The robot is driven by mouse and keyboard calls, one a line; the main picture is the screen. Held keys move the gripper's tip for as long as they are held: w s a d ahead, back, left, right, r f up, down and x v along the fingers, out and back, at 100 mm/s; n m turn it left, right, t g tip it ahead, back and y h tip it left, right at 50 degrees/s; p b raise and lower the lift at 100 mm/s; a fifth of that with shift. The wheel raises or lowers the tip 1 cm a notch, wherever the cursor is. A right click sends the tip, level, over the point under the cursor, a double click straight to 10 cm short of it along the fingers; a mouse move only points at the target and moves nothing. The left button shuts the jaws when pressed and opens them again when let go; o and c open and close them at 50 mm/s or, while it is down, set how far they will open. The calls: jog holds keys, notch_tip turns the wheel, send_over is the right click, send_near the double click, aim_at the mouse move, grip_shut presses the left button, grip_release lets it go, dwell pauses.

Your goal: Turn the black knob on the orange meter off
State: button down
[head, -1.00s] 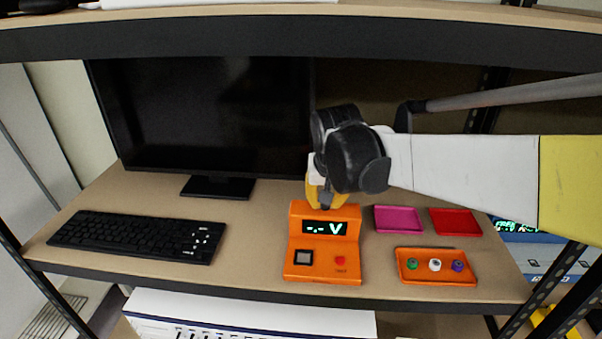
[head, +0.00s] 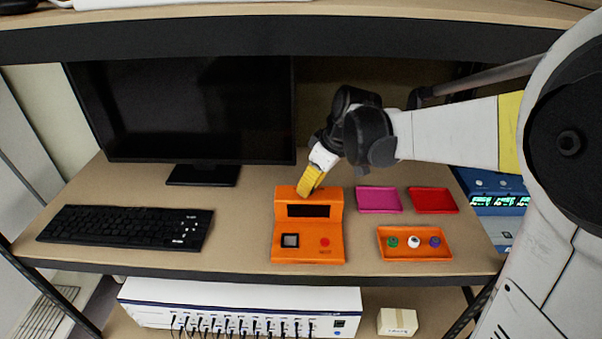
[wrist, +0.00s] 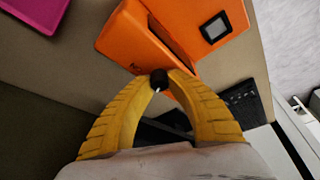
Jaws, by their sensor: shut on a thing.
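The orange meter (head: 308,222) stands on the middle shelf. In the wrist view the meter (wrist: 135,40) lies just beyond the fingertips, and my gripper (wrist: 158,84) is shut on the small black knob (wrist: 158,78), which has a white mark. The knob is hidden in the head view.
A monitor (head: 185,110) and a keyboard (head: 125,227) are to the left. A magenta tray (head: 379,200), a red tray (head: 433,200) and an orange tray (head: 415,253) with small coloured pieces are to the right. The upper shelf (head: 300,35) spans above my arm.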

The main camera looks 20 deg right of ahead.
jog(key=shift+n+g+y, duration=0.4)
jog(key=shift+n+g, duration=0.1)
jog(key=shift+n, duration=1)
jog(key=c, duration=1.2)
grip_release()
jog(key=shift+c, duration=0.2)
jog(key=shift+r, duration=0.15)
jog(key=s+d, duration=0.7)
jog(key=d, duration=0.3)
jog(key=shift+d+r, duration=0.2)
jog(key=shift+r, duration=0.2)
